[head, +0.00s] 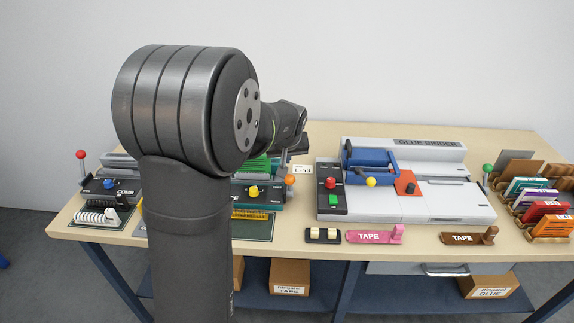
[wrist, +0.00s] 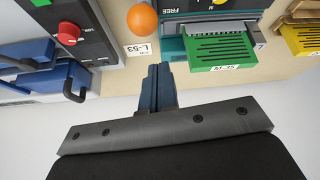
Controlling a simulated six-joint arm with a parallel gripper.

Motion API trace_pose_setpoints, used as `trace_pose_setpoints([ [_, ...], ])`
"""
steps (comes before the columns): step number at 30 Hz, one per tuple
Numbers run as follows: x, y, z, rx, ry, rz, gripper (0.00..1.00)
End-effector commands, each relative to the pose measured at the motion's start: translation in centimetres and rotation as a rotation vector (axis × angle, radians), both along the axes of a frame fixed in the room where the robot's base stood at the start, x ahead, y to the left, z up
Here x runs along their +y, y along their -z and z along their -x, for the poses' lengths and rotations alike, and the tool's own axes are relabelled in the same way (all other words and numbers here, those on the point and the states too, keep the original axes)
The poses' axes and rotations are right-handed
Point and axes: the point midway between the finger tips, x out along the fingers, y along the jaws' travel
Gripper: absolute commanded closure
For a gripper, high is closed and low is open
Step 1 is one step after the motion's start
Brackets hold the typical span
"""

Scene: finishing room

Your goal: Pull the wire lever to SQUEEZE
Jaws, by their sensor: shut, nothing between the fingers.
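The orange ball knob (head: 289,180) sits at the right side of a teal machine (head: 262,205) with a yellow button. The knob also shows at the top of the wrist view (wrist: 142,19), beside a FREE label (wrist: 172,3) on the machine. I take it for the wire lever; its shaft is hidden behind the knob and I cannot read a SQUEEZE mark. My gripper's blue fingers (wrist: 158,70) are shut and empty. In the wrist view they are apart from the knob, pointing toward the table edge near the L-53 tag (wrist: 138,48).
A green tray (wrist: 220,52) stands close beside the fingers. The glue binder (head: 440,205) with a blue clamp (head: 370,165) stands to the right. A red-knobbed machine (head: 108,188) is at the left. My arm hides part of the bench (head: 300,250).

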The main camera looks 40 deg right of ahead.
Motion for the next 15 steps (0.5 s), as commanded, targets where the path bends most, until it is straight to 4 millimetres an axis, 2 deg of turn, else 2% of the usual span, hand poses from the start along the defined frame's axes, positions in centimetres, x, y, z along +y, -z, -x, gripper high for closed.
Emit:
trace_pose_setpoints([
  [9, 2.9, -3.1, 3.4, -0.004, 0.000, 0.005, 1.00],
  [15, 4.1, -4.2, 4.7, -0.004, -0.001, 0.004, 1.00],
])
